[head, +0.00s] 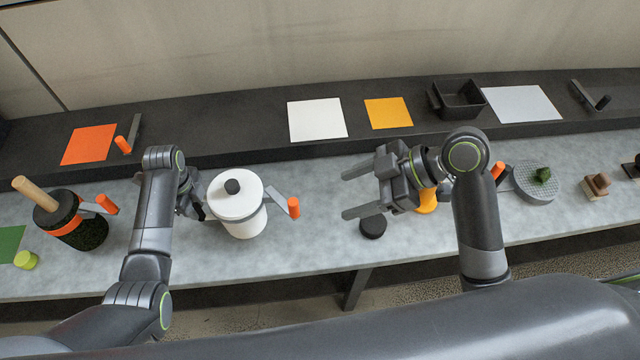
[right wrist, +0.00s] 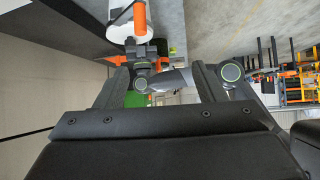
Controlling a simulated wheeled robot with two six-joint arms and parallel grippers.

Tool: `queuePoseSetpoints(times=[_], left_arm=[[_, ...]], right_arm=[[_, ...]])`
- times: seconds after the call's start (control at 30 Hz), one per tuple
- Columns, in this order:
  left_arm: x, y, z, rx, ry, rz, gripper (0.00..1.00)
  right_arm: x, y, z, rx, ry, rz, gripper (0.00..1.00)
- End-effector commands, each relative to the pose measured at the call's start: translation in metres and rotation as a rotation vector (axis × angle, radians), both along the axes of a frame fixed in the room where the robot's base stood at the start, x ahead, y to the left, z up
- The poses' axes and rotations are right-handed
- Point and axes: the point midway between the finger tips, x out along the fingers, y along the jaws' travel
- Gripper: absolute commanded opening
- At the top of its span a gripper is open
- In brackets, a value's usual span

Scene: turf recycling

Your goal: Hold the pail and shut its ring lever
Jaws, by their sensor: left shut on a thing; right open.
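The white pail (head: 238,222) stands on the grey counter, with a white lid (head: 225,198) and a black knob on top. Its ring lever (head: 293,208), a grey arm with an orange grip, sticks out to the right, away from the pail wall. My left gripper (head: 203,205) is shut on the pail at its left side; the exact contact is partly hidden. My right gripper (head: 347,193) is open and empty, to the right of the lever and apart from it, fingers pointing left. The right wrist view shows the pail (right wrist: 120,30) and the orange grip (right wrist: 140,18) beyond the fingers.
A black puck (head: 373,227) and a yellow-orange object (head: 427,200) lie close to my right gripper. A dark jar (head: 80,230) with a wooden handle stands at left. A grey mesh disc (head: 535,182) is at right. The raised back shelf holds coloured sheets and a black tray (head: 458,98).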

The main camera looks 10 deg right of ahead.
Motion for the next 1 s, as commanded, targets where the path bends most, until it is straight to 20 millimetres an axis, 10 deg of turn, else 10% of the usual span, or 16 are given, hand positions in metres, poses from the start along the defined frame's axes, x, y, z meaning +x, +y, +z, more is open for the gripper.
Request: queuePoseSetpoints(times=[0.33, 0.57, 0.8, 1.0], left_arm=[[0.000, 0.000, 0.000, -0.001, 0.000, 0.000, 0.00], [0.000, 0.000, 0.000, -0.001, 0.000, 0.000, 0.00], [0.000, 0.000, 0.000, 0.000, 0.000, 0.000, 0.00], [0.000, 0.000, 0.000, 0.000, 0.000, 0.000, 0.00]], right_arm=[[0.000, -0.002, 0.001, 0.000, 0.000, 0.000, 0.64], [0.001, 0.000, -0.007, 0.059, 0.083, -0.023, 0.34], [0.007, -0.001, -0.041, 0.329, 0.467, -0.170, 0.02], [0.018, -0.018, -0.076, 0.596, 0.852, -0.372, 0.00]])
